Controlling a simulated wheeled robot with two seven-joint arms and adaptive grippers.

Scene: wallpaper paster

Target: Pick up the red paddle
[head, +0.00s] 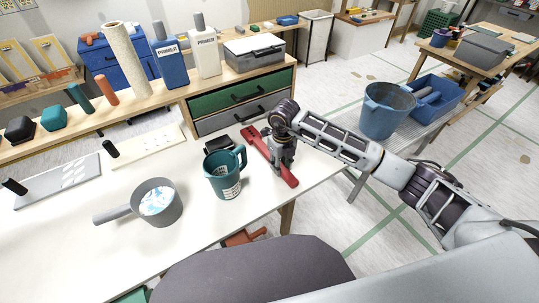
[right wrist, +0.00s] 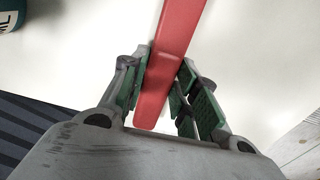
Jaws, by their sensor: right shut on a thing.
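The red paddle (head: 289,178) lies along the right part of the white table in the head view, long and flat. It also shows in the right wrist view (right wrist: 178,35), running up from between the fingers. I cannot tell whether the paddle is lifted off the table. My left gripper is not in view.
A teal measuring jug (head: 224,174) stands just left of the paddle. A grey pot (head: 158,203) with white and blue contents is farther left. A small black object (head: 219,144) lies behind the jug. The white table (head: 98,232) is clear at its front left.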

